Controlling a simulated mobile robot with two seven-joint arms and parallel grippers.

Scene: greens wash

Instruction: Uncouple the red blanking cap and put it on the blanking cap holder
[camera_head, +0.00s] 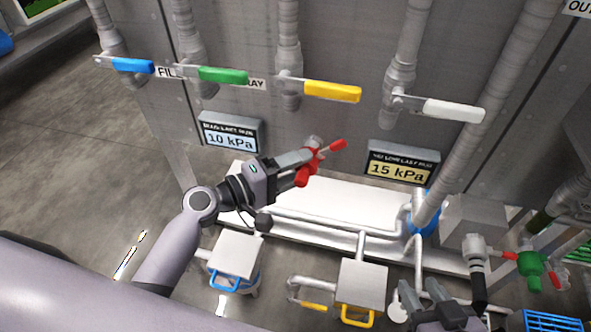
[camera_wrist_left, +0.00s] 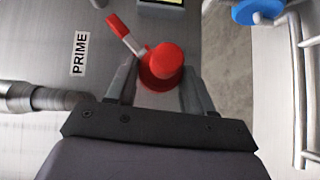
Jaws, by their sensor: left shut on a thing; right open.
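The red blanking cap (camera_head: 308,166) is at the tip of my left gripper (camera_head: 296,165), in front of the grey panel. In the left wrist view the round red cap (camera_wrist_left: 163,64) sits between the two fingers of my left gripper (camera_wrist_left: 160,88), which is shut on it. A red-tipped lever (camera_head: 331,147) sticks out from the cap. I cannot tell whether the cap is still joined to the grey fitting behind it. My right gripper (camera_head: 425,294) is open and empty at the lower right. I cannot pick out the blanking cap holder.
Valves with blue (camera_head: 133,66), green (camera_head: 223,75), yellow (camera_head: 332,91) and white (camera_head: 453,110) handles line the panel above. Two pressure signs, 10 kPa (camera_head: 230,139) and 15 kPa (camera_head: 398,170), stand out below. White pipes and a green coupling (camera_head: 530,264) lie near my right gripper.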

